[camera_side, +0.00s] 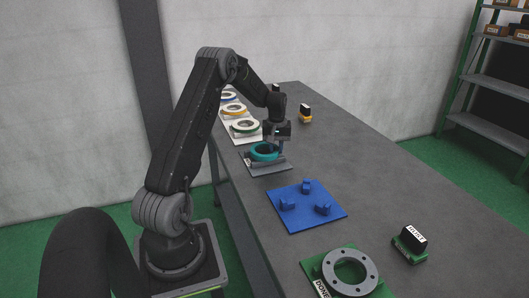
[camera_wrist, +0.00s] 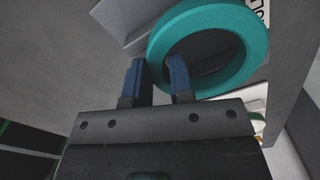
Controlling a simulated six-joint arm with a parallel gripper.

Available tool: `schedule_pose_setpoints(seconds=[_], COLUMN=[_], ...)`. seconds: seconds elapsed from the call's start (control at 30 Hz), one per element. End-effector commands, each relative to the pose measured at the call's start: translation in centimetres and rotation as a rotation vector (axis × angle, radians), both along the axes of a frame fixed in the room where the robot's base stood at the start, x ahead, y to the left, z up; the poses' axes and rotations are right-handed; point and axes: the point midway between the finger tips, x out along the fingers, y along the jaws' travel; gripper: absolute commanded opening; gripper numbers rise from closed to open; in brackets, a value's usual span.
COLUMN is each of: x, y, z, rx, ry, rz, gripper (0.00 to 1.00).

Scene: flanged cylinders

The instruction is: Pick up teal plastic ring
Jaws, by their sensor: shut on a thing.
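The teal plastic ring (camera_side: 265,156) is at a dark grey plate (camera_side: 274,170) on the table in the side view. I cannot tell whether it rests on the plate or is just above it. In the wrist view the ring (camera_wrist: 257,40) fills the upper middle. My gripper (camera_side: 277,146) is at the ring's right side, reaching down from above. In the wrist view my gripper (camera_wrist: 158,62) has its two blue fingers on either side of the ring's wall, one outside and one in the hole. It is shut on the ring.
A blue plate (camera_side: 322,219) with several blue blocks lies nearer, then a grey flange (camera_side: 369,271) on a green plate. A black block (camera_side: 412,238) stands to its right. More rings, including a green one (camera_side: 246,126), line the table behind. The table's right side is mostly clear.

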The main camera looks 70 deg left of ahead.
Motion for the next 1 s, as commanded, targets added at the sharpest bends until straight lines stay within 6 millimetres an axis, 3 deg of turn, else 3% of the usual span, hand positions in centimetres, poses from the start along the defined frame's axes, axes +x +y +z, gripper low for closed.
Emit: schedule_pose_setpoints(seconds=[0.43, 0.7, 1.0], x=[0.0, 0.1, -6.8], y=[0.0, 0.1, 2.1], z=[0.7, 4.5, 8.3], rx=[0.001, 0.005, 0.003], ry=[-0.002, -0.004, -0.002], rz=[0.000, 0.000, 0.006], gripper=[0.00, 0.00, 0.00])
